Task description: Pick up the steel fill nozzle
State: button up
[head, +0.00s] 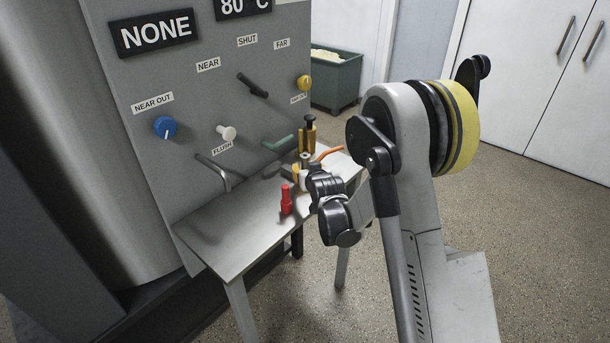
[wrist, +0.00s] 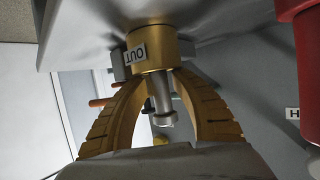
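In the wrist view the steel fill nozzle (wrist: 160,96) appears as a short grey stem with a flared end. It meets a brass cylinder (wrist: 150,48) labelled OUT. My gripper (wrist: 161,75) has its yellow fingers apart on either side of the stem, with the tips close to the cylinder. I see no clear finger contact with the stem, though the tips are partly hard to make out.
A red bottle-shaped part (head: 287,200) stands close to my gripper. A brass part with a black top (head: 309,135) and an orange handle (head: 327,153) are behind it. The grey control panel (head: 190,100) with protruding knobs and levers rises behind the table. The table's left part is clear.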

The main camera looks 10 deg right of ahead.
grip_shut()
jog(key=shift+r, duration=0.1)
